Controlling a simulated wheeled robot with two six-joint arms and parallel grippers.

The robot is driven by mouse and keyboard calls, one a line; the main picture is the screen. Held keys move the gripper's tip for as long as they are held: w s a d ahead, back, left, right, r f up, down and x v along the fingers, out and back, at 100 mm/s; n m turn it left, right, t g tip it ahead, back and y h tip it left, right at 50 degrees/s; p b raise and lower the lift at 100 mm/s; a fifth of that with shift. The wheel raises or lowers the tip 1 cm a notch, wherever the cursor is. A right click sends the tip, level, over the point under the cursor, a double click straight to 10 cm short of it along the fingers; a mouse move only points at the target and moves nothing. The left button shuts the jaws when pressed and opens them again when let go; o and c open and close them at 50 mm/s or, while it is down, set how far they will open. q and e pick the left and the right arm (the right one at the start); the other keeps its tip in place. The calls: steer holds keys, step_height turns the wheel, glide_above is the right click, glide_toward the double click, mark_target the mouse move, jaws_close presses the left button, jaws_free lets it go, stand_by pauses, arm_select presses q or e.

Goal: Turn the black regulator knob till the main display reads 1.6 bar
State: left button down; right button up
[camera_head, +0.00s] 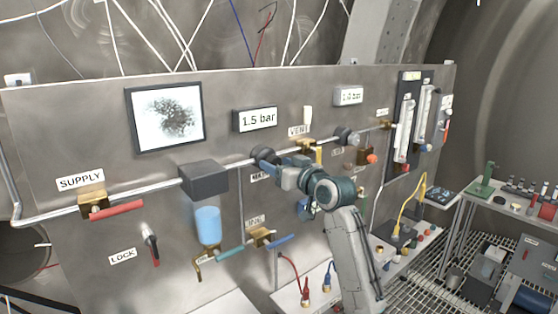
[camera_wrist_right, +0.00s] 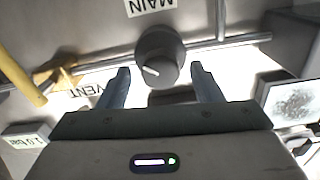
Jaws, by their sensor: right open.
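The main display (camera_head: 257,120) on the steel panel reads 1.5 bar. The black regulator knob (camera_head: 262,155) sits below it on the pipe, partly hidden by my right gripper (camera_head: 278,165). In the right wrist view the round dark knob (camera_wrist_right: 158,50) has a white pointer line, and the upside-down MAIN label is beside it. My right gripper (camera_wrist_right: 161,78) is open, one finger on each side of the knob, with gaps showing between fingers and knob in the picture. I cannot tell how deep the fingers reach. My left gripper is not in view.
A second, smaller display (camera_head: 348,96) is up to the right, near another knob (camera_head: 345,136). A brass VENT valve (camera_head: 306,146) with a yellow handle is close to the right of my gripper. A grey box (camera_head: 204,179) with a blue bowl is to the left.

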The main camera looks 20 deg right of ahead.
steer(key=shift+w, duration=0.1)
steer(key=c, duration=1)
steer(key=shift+r+m+p, duration=0.1)
steer(key=shift+m+p, duration=0.2)
steer(key=shift+m, duration=0.5)
steer(key=o, duration=1)
